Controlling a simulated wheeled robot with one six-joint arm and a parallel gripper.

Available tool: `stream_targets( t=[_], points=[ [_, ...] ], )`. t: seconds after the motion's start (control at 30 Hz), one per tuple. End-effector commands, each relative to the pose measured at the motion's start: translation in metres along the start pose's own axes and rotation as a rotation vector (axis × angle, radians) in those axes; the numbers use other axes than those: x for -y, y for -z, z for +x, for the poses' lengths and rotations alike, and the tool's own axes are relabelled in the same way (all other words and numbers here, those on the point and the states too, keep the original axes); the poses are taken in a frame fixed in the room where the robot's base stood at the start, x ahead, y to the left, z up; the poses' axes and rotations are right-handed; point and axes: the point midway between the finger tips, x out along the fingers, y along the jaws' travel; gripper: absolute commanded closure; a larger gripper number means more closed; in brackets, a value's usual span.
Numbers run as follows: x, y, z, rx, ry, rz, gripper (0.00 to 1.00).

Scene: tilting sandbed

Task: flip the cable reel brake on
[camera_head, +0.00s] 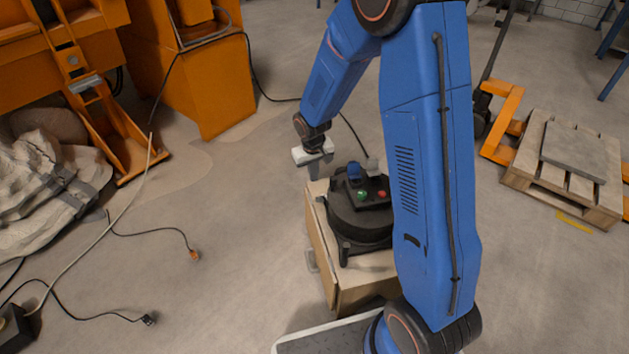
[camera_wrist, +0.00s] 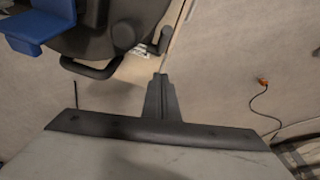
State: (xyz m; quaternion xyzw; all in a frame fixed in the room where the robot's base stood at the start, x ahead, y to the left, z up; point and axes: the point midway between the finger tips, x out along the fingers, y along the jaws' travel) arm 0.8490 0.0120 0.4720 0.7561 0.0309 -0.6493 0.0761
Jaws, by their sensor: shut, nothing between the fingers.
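The black cable reel (camera_head: 350,222) sits on a wooden box (camera_head: 322,252) in the head view, partly hidden behind my blue arm. On top it has a blue part (camera_head: 354,172), a green button (camera_head: 362,196) and a red button (camera_head: 381,194). In the wrist view the reel (camera_wrist: 105,35) is at the top left, with the blue part (camera_wrist: 38,22) at its left edge. I cannot tell which part is the brake. My gripper (camera_head: 313,172) is shut and empty, just beyond the reel's left side. Its closed fingers (camera_wrist: 161,82) show in the wrist view, apart from the reel.
Orange machinery (camera_head: 205,80) stands at the back left. A pallet (camera_head: 570,165) with a grey slab lies at the right. The floor left of the box is open.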

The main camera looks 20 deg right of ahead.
Motion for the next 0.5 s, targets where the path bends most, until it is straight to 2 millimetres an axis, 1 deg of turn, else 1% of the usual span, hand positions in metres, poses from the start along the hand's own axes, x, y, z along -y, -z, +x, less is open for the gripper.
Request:
stream_targets(
  t=[0.1,0.3,0.5],
  points=[
    [0.001,-0.006,-0.018,-0.001,0.000,-0.001,1.00],
    [0.003,-0.016,-0.045,-0.001,0.000,0.000,1.00],
    [0.004,-0.022,-0.063,0.000,0.000,-0.001,1.00]
  ],
)
